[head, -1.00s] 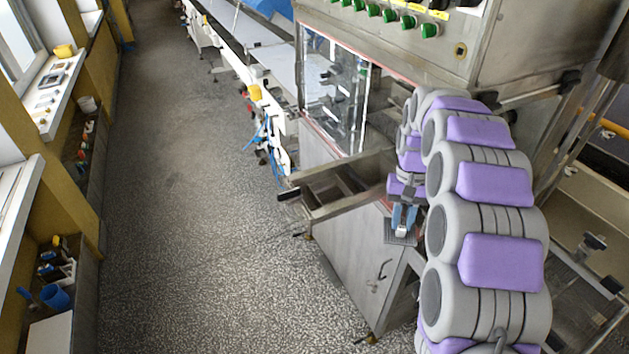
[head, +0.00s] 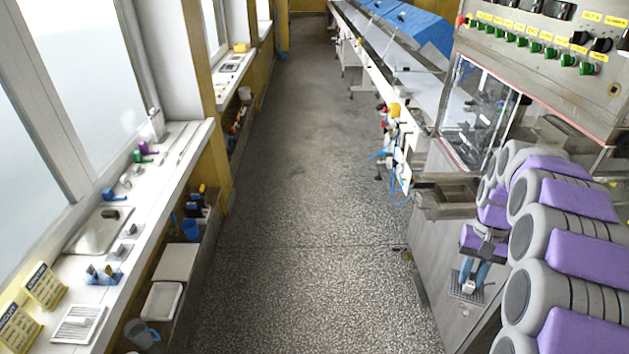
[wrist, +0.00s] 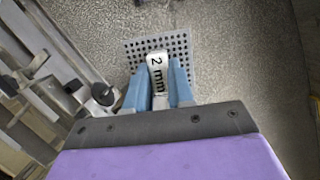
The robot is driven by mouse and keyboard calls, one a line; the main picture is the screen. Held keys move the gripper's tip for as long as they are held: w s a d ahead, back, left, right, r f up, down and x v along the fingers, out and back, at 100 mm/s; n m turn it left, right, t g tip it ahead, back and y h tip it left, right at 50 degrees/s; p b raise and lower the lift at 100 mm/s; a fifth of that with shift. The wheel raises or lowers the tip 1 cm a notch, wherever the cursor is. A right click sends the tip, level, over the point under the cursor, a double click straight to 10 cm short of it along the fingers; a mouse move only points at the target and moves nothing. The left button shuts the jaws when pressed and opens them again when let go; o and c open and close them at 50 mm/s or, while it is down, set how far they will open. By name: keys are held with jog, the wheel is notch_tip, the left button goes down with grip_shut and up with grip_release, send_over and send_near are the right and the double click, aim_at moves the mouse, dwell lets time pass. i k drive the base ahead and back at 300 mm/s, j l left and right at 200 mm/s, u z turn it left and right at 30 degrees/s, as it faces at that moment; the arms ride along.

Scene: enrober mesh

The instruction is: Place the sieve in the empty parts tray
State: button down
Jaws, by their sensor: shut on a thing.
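The sieve is a grey perforated plate (wrist: 179,48) with a white handle marked "2 mm". My gripper (wrist: 157,82) is shut on this handle, a blue finger on each side, and the plate sticks out past the fingertips. In the head view my gripper (head: 474,273) hangs at the right beside the machine, with the sieve (head: 464,291) below it over the floor. On the left, a shallow pale tray (head: 92,238) lies on the windowsill, with a dark item at its far edge. A white tray (head: 163,302) on the lower shelf looks empty. I cannot tell which is the parts tray.
The windowsill (head: 180,150) also holds yellow signs (head: 44,286), a slotted white piece (head: 78,325) and small coloured tools. A blue-grey jug (head: 141,334) stands low at left. The speckled floor between sill and machine (head: 430,270) is clear.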

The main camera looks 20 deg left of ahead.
aim_at(101, 227)
jog(key=u, duration=1.6)
jog(key=i+u, duration=0.15)
jog(key=u, duration=1.4)
jog(key=i+l, duration=0.2)
jog(key=l, duration=0.15)
jog(key=i+l, duration=0.15)
jog(key=l, duration=0.2)
jog(key=i+l+u, duration=0.1)
jog(key=l, duration=0.25)
jog(key=i+l, duration=0.45)
jog(key=l, duration=0.3)
